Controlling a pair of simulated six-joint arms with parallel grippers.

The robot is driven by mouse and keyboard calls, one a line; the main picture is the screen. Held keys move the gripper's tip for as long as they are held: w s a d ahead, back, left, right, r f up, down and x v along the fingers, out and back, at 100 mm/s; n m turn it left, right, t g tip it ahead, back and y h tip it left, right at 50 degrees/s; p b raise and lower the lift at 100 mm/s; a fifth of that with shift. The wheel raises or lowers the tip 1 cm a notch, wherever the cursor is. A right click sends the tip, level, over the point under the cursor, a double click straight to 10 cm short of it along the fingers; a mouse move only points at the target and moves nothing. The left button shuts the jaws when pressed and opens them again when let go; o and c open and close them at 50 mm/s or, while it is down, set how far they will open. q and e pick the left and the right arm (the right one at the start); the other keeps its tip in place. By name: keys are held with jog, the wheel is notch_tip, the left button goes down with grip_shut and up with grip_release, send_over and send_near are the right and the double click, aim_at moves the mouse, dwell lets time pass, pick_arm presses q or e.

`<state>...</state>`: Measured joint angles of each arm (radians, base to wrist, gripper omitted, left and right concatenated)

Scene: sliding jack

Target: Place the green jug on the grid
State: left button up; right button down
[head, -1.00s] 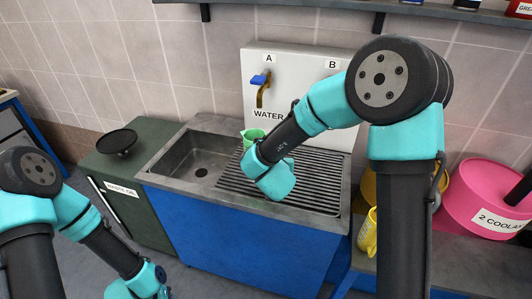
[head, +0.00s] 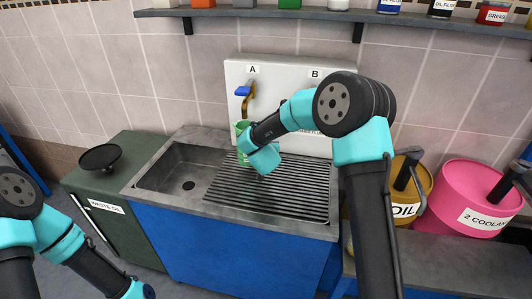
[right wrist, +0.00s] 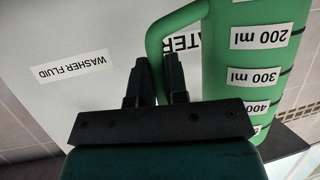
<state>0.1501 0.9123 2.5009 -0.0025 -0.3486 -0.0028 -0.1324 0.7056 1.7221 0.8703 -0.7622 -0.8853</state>
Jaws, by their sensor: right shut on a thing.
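The green jug (head: 241,129) shows in the head view just left of my right wrist, at the back of the sink unit below tap A, partly hidden by my arm. Its body with volume labels (right wrist: 258,60) fills the right of the right wrist view. My right gripper (right wrist: 158,75) is shut on the jug's handle (right wrist: 160,38). The grid (head: 290,192) is the dark ribbed drainer right of the sink basin. The jug is near the grid's back left corner; I cannot tell whether it touches it. My left arm is at the lower left, its gripper out of frame.
The sink basin (head: 178,172) lies left of the grid. A white panel (head: 282,92) with blue-handled tap A (head: 246,95) stands behind. A yellow oil can (head: 408,186) and pink coolant can (head: 468,198) stand at right. A black dish (head: 100,157) sits on the waste oil cabinet.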

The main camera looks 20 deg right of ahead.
jog(key=shift+w+d, duration=0.1)
jog(key=shift+w, duration=0.15)
jog(key=shift+w+f, duration=0.15)
jog(key=shift+f, duration=1.75)
jog(key=c, duration=1.1)
grip_release()
jog(key=shift+s+r, duration=0.2)
jog(key=v, duration=1.1)
jog(key=shift+s+r, duration=0.1)
jog(key=shift+s, duration=0.2)
